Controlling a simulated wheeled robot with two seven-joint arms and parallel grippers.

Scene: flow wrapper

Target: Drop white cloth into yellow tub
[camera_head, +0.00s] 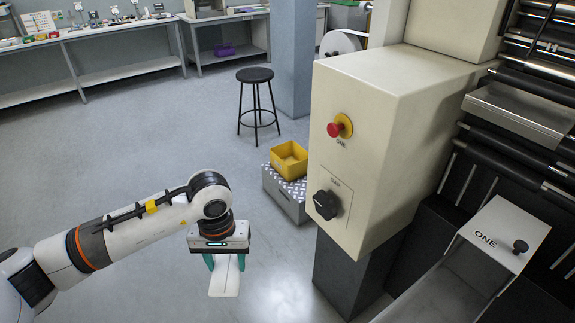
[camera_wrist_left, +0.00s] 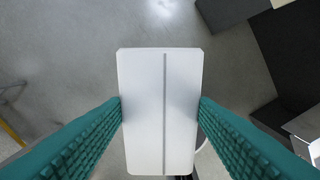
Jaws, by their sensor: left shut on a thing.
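My left gripper (camera_head: 225,264) is shut on the white cloth (camera_head: 224,282), which shows as a flat, pale rectangle hanging below the fingers. In the left wrist view the white cloth (camera_wrist_left: 142,110) lies between the two teal ridged fingers, with a thin grey line along its length. The yellow tub (camera_head: 284,168) is an open box on a grey step with a patterned top, right of and beyond my left gripper. The cloth is apart from the tub. My right gripper is not in view.
The grey step (camera_head: 284,195) stands beside the cream machine housing (camera_head: 380,130), which has a red button (camera_head: 335,130) and a black knob (camera_head: 326,205). A black stool (camera_head: 256,76) stands behind the tub. Floor between gripper and tub is clear. Workbenches line the back left.

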